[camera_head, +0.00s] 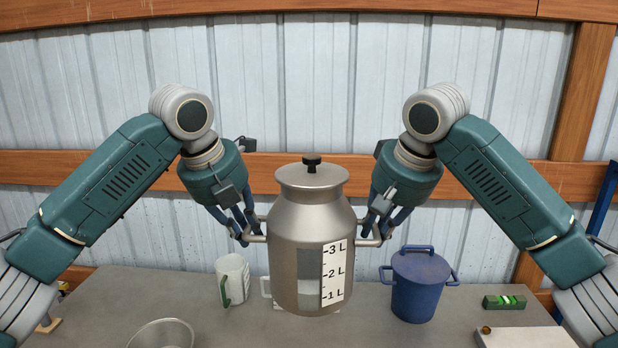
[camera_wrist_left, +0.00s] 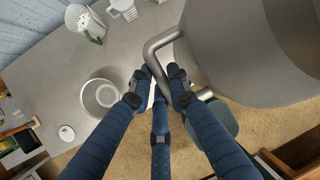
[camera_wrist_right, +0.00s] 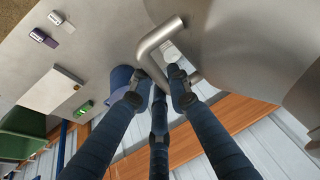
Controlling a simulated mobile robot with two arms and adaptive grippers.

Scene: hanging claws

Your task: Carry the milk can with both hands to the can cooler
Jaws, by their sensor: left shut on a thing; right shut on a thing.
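The milk can (camera_head: 300,235) is a grey metal can with a black-knobbed lid and a litre scale strip on its front. My left gripper (camera_head: 248,232) is shut on the can's left side handle, which shows in the left wrist view (camera_wrist_left: 156,52). My right gripper (camera_head: 374,232) is shut on the other side handle, seen in the right wrist view (camera_wrist_right: 150,45). I cannot make out a can cooler for certain.
On the grey table (camera_head: 190,285) stand a white jug (camera_head: 233,278), a metal bowl (camera_head: 163,334), a blue lidded pot (camera_head: 418,285), a green level (camera_head: 504,302) and a pale board (camera_head: 525,338). A white object is partly hidden behind the can. A corrugated wall rises behind.

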